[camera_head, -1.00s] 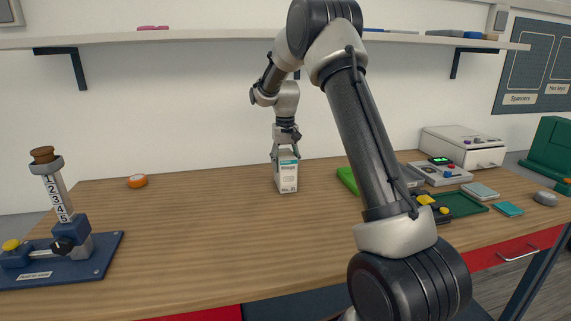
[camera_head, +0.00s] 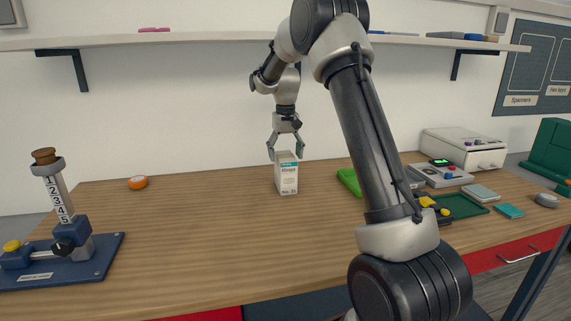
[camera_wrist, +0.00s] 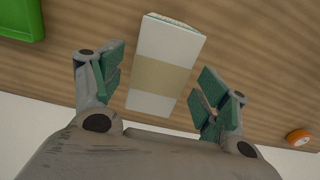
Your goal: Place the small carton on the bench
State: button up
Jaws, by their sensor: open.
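The small carton (camera_head: 286,174) is white with a teal band and printed label. It stands upright on the wooden bench (camera_head: 200,230), toward the back near the wall. My gripper (camera_head: 285,150) is open just above the carton, fingers spread to either side of its top. In the wrist view the carton (camera_wrist: 163,65) lies between the open fingers of my gripper (camera_wrist: 158,90), with gaps on both sides; its top shows a tan strip. The fingers do not appear to touch it.
An orange tape roll (camera_head: 138,182) lies at the back left. A blue numbered stand (camera_head: 65,235) is at the front left. A green tray (camera_head: 349,181), partly behind my arm, and several devices crowd the right. A shelf (camera_head: 200,37) runs above. The bench's middle is clear.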

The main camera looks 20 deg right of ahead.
jog(key=r, duration=0.3)
jog(key=shift+s+r, duration=0.25)
jog(key=shift+r, duration=0.1)
jog(key=shift+t, duration=0.3)
jog(key=s+r, duration=0.4)
jog(key=shift+a, duration=0.2)
jog(key=s+a+r+t, duration=0.1)
jog(key=s+r, duration=0.5)
jog(key=s, duration=0.7)
jog(key=s+a+f+n+t, duration=0.1)
jog(key=s+f+n+t, duration=0.1)
jog(key=s, duration=2)
jog(key=shift+s+f+t, duration=0.4)
jog(key=shift+f, duration=0.45)
